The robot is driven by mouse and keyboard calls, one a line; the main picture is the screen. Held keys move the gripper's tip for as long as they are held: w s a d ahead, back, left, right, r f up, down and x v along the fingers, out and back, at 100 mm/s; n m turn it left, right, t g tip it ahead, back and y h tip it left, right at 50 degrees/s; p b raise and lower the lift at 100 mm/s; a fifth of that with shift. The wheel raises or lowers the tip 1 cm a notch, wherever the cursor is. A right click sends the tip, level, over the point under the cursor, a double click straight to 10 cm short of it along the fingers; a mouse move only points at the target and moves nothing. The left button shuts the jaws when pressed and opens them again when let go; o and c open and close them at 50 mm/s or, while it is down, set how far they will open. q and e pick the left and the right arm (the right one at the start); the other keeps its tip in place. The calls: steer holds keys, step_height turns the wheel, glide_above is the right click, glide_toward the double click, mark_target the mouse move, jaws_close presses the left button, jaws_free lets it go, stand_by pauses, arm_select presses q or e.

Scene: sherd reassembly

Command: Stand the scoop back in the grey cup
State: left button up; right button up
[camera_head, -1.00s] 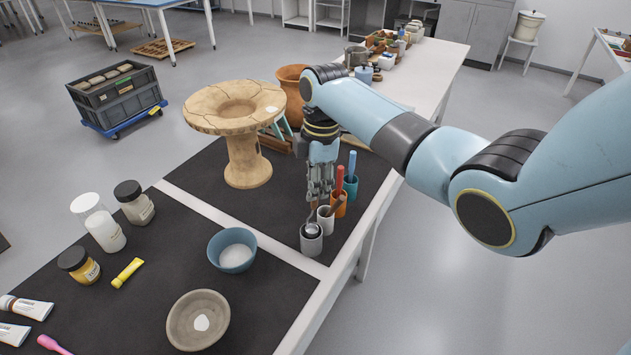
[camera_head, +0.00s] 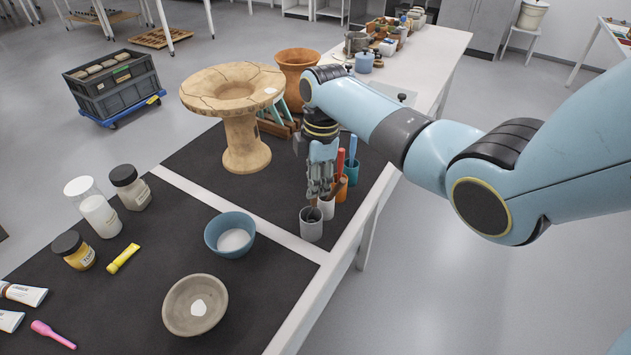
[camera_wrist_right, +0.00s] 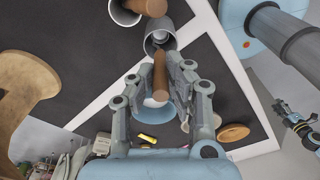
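The grey cup (camera_head: 311,228) stands upright on the dark mat near the table's right edge. My right gripper (camera_head: 316,195) is directly above it, pointing down. In the right wrist view, the brown handle of the scoop (camera_wrist_right: 160,80) runs between the two fingers, and they appear closed on it. The scoop's far end reaches into the mouth of the grey cup (camera_wrist_right: 162,24), where a pale rounded part shows. How deep it sits, and whether it touches the bottom, I cannot tell.
A white cup (camera_head: 326,208) and an orange cup (camera_head: 341,190) with tools stand close behind the grey cup. A blue bowl (camera_head: 230,236) is to its left, a grey-brown bowl (camera_head: 195,305) nearer. A large pedestal vessel (camera_head: 238,115) stands behind left.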

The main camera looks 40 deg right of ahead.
steer(key=o, duration=0.5)
step_height(320, 180, up, 12)
steer(key=d, duration=0.1)
steer(key=shift+s+f, duration=0.1)
stand_by(0.8)
